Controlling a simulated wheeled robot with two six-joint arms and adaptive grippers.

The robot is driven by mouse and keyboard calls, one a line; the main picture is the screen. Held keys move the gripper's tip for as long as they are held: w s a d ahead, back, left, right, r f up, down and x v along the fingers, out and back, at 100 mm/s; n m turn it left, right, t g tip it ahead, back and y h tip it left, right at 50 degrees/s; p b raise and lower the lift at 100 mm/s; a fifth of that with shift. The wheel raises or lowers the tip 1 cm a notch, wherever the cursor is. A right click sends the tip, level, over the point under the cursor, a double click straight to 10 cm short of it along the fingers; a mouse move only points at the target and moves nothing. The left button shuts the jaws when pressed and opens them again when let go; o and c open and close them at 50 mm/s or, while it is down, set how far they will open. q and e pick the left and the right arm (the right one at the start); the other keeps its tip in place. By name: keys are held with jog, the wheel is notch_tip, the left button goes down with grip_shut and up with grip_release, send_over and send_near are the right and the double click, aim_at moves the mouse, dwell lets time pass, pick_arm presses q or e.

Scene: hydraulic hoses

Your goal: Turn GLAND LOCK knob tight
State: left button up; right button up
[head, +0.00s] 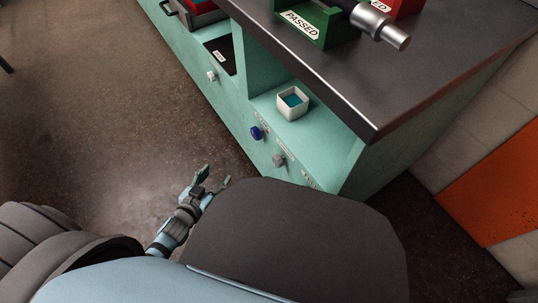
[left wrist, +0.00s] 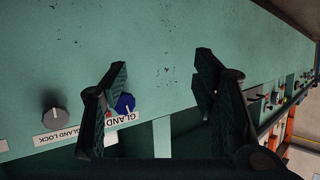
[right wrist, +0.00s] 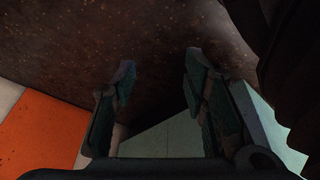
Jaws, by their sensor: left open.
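The GLAND LOCK knob (left wrist: 55,121) is grey and round with a pale pointer mark, on the green panel at the left of the left wrist view. Its label (left wrist: 70,135) reads upside down just below it. In the head view the grey knob (head: 279,160) is on the green cabinet front, right of a blue knob (head: 257,132). My left gripper (head: 215,175) is open and empty, in front of the cabinet and apart from the grey knob. My right gripper (right wrist: 158,76) is open and empty, over dark floor.
A white knob (head: 211,76) sits farther along the panel. A white box (head: 292,104) with blue contents stands in the cabinet recess. The dark worktop (head: 352,100) overhangs above, with a green PASSED tray (head: 318,28) on it. Floor lies clear to the left.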

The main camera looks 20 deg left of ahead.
pick_arm(q)
notch_tip(320, 180, up, 3)
jog(key=d+m+t+h, duration=0.2)
jog(key=d+h, duration=0.1)
jog(key=h, duration=0.1)
jog(key=m+g+h+p, duration=0.1)
jog(key=m+h+p, duration=0.1)
jog(key=h, duration=0.5)
send_near(275, 161)
pick_arm(e)
notch_tip(275, 161, down, 3)
jog(key=s, duration=0.3)
pick_arm(q)
jog(key=b+x, duration=0.1)
jog(key=x, duration=0.2)
jog(key=b+x, duration=0.2)
jog(key=x, duration=0.2)
jog(key=shift+w+d+f, duration=0.15)
jog(key=shift+w+f, duration=0.05)
jog(key=shift+w, duration=0.05)
jog(key=shift+w+d+r, duration=0.1)
jog(key=shift+w+d, duration=0.2)
jog(key=shift+w, duration=0.1)
pick_arm(e)
jog(key=w+r, duration=0.3)
pick_arm(q)
jog(key=c, duration=1.2)
